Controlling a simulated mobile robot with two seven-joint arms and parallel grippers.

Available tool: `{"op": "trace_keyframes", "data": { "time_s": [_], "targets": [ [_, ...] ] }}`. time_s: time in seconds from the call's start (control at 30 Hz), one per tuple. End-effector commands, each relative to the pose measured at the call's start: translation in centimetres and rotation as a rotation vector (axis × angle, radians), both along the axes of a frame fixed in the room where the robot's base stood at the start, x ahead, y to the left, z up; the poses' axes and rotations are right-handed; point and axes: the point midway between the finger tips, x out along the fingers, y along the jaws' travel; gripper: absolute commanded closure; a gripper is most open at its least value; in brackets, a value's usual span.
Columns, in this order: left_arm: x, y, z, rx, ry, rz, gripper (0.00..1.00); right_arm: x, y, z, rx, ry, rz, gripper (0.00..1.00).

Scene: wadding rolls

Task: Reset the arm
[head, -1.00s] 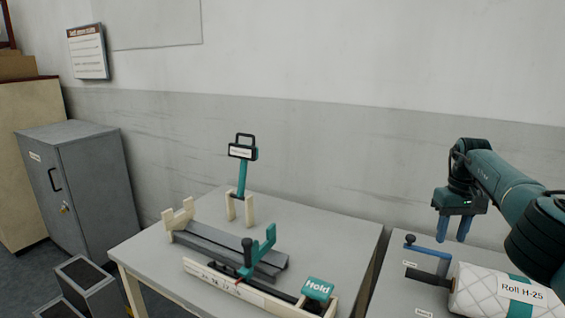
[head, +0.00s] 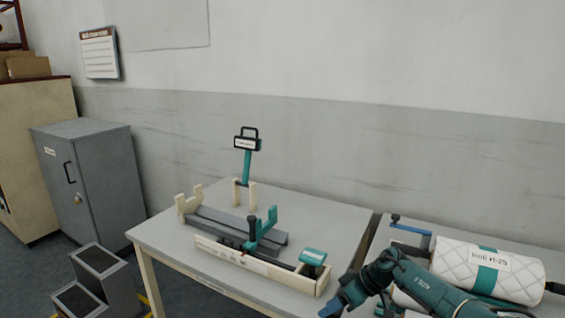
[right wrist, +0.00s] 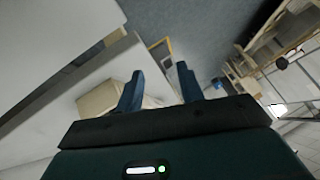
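My right arm comes in at the lower right of the head view. Its gripper (head: 333,304) is low, in front of the tables, partly cut off by the bottom edge. In the right wrist view the two blue fingers of this gripper (right wrist: 157,74) stand apart with nothing between them. My left gripper is not in the head view.
A white quilted roll with a teal band (head: 452,262) lies on the right table, behind my right arm. The left table (head: 325,215) carries a grey trough fixture (head: 215,222), a teal-handled device (head: 262,232) and a small sign stand (head: 247,160). A grey cabinet (head: 105,170) stands left.

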Motion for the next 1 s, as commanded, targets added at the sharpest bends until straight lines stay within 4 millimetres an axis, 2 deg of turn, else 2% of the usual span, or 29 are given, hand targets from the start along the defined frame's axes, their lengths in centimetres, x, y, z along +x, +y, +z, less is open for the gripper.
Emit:
{"op": "trace_keyframes", "data": {
  "time_s": [0.03,0.1,0.2,0.3,0.37,0.47,0.53,0.7,0.83,1.0],
  "targets": [
    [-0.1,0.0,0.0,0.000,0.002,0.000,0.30,-2.0,3.5,-1.7,0.109,-0.051,0.048,0.62],
    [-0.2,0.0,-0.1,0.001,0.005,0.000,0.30,-4.3,7.9,-2.6,0.269,-0.158,0.078,0.62],
    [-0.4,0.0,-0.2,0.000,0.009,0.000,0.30,-7.2,12.3,-2.7,0.459,-0.313,0.040,0.62],
    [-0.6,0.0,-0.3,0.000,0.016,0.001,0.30,-9.6,14.4,-2.1,0.584,-0.453,-0.072,0.62],
    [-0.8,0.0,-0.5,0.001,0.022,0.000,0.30,-10.8,14.6,-1.8,0.625,-0.525,-0.166,0.62],
    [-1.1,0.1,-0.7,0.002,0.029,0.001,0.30,-12.7,13.6,-1.7,0.629,-0.618,-0.344,0.62],
    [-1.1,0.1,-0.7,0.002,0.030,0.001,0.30,-14.2,12.0,-2.0,0.588,-0.656,-0.468,0.62],
    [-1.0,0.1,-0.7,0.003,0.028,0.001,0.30,-19.0,6.5,-4.1,0.377,-0.653,-0.718,0.62],
    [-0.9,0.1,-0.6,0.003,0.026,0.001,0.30,-23.9,2.3,-5.8,0.180,-0.583,-0.806,0.62],
    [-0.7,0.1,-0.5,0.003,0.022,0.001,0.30,-29.2,-1.0,-6.8,0.006,-0.486,-0.806,0.62]
  ]
}}
